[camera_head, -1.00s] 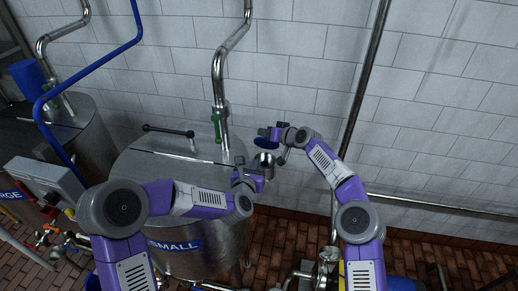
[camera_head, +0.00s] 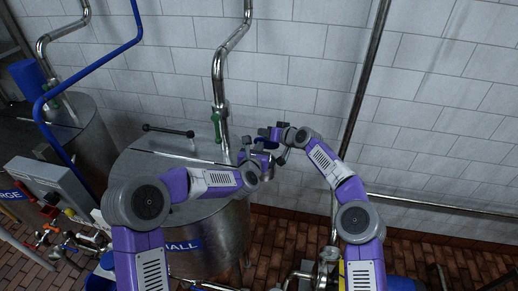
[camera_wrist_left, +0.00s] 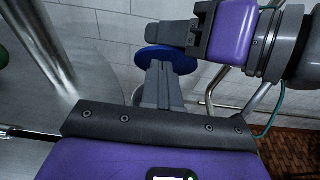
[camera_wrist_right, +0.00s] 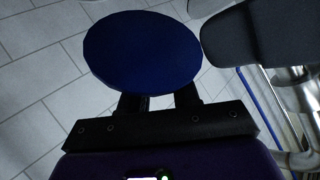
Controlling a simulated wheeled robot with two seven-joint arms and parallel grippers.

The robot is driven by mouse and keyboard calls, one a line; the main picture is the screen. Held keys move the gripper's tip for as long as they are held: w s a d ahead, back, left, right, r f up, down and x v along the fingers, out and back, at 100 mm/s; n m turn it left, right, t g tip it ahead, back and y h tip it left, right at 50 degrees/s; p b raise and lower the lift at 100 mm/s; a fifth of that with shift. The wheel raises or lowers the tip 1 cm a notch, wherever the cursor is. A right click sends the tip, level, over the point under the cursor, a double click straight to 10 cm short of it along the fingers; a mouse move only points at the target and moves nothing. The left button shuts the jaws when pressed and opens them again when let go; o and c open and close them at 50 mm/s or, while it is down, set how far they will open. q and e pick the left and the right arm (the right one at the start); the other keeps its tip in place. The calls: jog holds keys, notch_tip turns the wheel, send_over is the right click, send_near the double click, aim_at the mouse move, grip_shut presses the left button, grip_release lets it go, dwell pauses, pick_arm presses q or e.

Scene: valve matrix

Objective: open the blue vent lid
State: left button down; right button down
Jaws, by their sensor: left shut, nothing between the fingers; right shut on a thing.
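The blue vent lid is a flat blue disc. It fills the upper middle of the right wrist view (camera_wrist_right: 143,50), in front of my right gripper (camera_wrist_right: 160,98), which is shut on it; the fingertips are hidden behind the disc. In the head view the lid (camera_head: 263,132) shows as a small blue patch at the right gripper (camera_head: 272,135), right of the vertical steel pipe. My left gripper (camera_head: 256,158) is shut and empty, just below the right one. In the left wrist view its fingers (camera_wrist_left: 164,75) point at the lid (camera_wrist_left: 150,60), with the right gripper close above.
A tiled wall backs everything.

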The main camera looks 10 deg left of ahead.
pick_arm(q)
jog(key=shift+w+r, duration=0.4)
jog(key=shift+w, duration=0.2)
pick_arm(e)
jog(key=shift+d+f, duration=0.2)
jog(key=shift+f, duration=0.3)
pick_arm(q)
jog(key=shift+d, duration=0.1)
pick_arm(e)
jog(key=c, duration=1.1)
grip_release()
pick_arm(q)
jog(key=shift+w+f, duration=0.1)
jog(key=shift+w, duration=0.05)
pick_arm(e)
jog(key=shift+o, duration=0.7)
jog(key=shift+w, duration=0.15)
jog(key=shift+a, duration=0.1)
pick_arm(q)
jog(key=shift+f, duration=0.1)
pick_arm(e)
jog(key=shift+r, duration=0.3)
